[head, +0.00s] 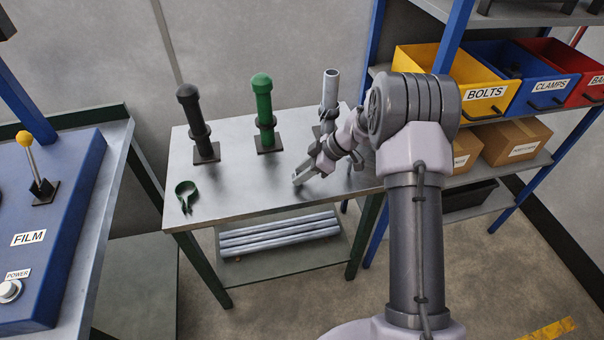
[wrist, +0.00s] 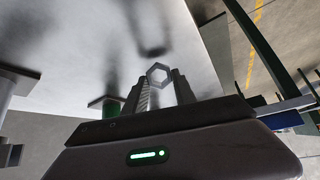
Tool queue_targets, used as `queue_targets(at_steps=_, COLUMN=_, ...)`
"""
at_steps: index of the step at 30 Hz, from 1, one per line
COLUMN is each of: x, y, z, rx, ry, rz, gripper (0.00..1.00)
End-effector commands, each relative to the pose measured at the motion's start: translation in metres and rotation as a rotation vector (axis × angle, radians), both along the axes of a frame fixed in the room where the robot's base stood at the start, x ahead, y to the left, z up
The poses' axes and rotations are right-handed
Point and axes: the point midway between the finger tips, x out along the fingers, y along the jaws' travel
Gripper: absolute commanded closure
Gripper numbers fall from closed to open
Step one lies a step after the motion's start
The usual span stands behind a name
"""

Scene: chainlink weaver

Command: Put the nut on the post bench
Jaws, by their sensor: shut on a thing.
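The nut (wrist: 158,72) is a grey hexagonal ring with an open centre. In the wrist view it sits between the fingertips of my gripper (wrist: 161,84), which is shut on it. In the head view my gripper (head: 304,174) is low over the front right part of the post bench (head: 235,190), a grey metal table with dark green legs. The nut cannot be made out there, and I cannot tell whether it touches the bench top.
A black post (head: 194,120), a green post (head: 263,112) and a grey post (head: 330,95) stand along the bench. A green clamp (head: 186,194) lies front left. The bench's front middle is clear. Shelves with a yellow bolts bin (head: 484,92) stand right.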

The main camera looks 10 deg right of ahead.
Motion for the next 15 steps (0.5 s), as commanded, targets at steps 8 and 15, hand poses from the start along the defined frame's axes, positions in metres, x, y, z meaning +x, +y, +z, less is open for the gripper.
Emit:
queue_targets(at_steps=8, x=-0.0003, y=-0.0002, z=-0.0029, rx=0.000, ry=0.000, rz=0.000, gripper=0.46)
queue_targets(at_steps=15, x=-0.0003, y=-0.0002, z=-0.0027, rx=0.000, ry=0.000, rz=0.000, gripper=0.46)
